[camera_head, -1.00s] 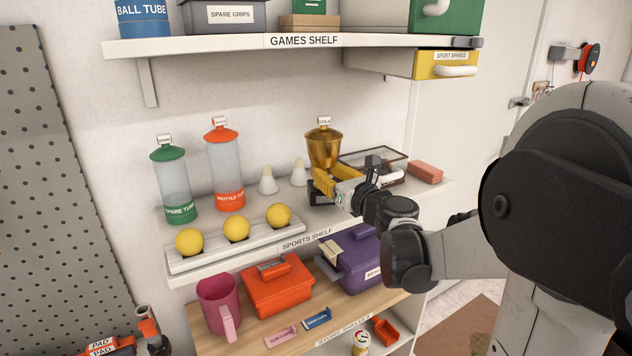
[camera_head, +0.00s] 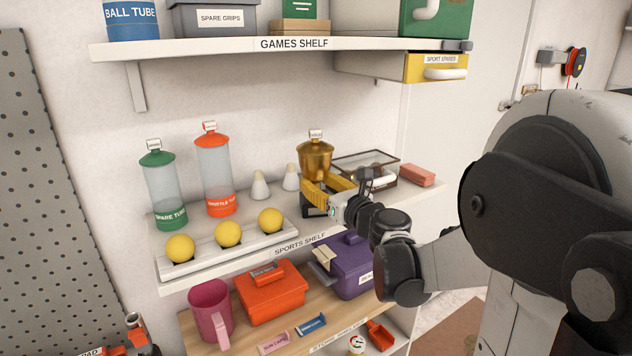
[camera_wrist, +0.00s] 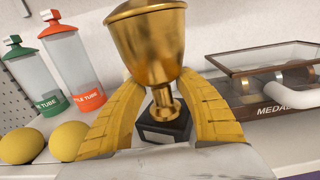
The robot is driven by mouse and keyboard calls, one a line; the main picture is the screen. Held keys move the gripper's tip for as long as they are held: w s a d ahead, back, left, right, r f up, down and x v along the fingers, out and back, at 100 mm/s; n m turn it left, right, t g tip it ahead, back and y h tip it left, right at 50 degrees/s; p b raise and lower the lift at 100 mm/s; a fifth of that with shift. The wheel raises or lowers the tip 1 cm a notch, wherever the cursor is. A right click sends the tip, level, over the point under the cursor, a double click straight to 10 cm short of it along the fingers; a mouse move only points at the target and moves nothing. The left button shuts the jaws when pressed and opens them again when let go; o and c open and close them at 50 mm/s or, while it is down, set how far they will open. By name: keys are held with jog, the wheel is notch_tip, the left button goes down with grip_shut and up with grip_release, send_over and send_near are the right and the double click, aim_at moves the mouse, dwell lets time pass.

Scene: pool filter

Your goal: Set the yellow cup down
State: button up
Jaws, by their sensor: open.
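The yellow cup (camera_head: 314,158) is a shiny gold trophy with a small tag on top. It stands upright on the sports shelf, right of the white shuttlecocks. In the wrist view the cup (camera_wrist: 150,45) fills the upper middle, and its dark base (camera_wrist: 165,128) rests on the shelf surface. My gripper (camera_head: 328,188) is in front of the cup at stem height. Its yellow fingers (camera_wrist: 163,92) are open, one on each side of the stem, with gaps visible beside it. The lower edge of the base is partly hidden by my gripper.
A glass medal case (camera_head: 365,167) stands close right of the cup, with a pink block (camera_head: 417,175) beyond. The orange tube (camera_head: 214,175), green tube (camera_head: 165,190) and ball rack (camera_head: 228,252) are to the left. The games shelf (camera_head: 290,45) overhangs above.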

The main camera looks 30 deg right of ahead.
jog(key=s+p, duration=0.2)
jog(key=s, duration=0.9)
jog(key=s+a+f+n+g+y, duration=0.2)
jog(key=s+a+f+n+g, duration=0.15)
jog(key=a+n, duration=0.6)
jog(key=s+a+f+n+g+y, duration=0.1)
jog(key=s+a+f+n+g, duration=0.25)
jog(key=a+n, duration=0.65)
jog(key=s+d+f+n+g+h, duration=0.1)
jog(key=s+f+n+g+h, duration=0.2)
jog(key=s+n, duration=0.6)
jog(key=n+g, duration=0.1)
jog(key=n, duration=0.6)
jog(key=shift+d+f+h, duration=0.15)
jog(key=shift+f+h, duration=0.15)
jog(key=shift+f, duration=0.05)
jog(key=shift+w, duration=0.1)
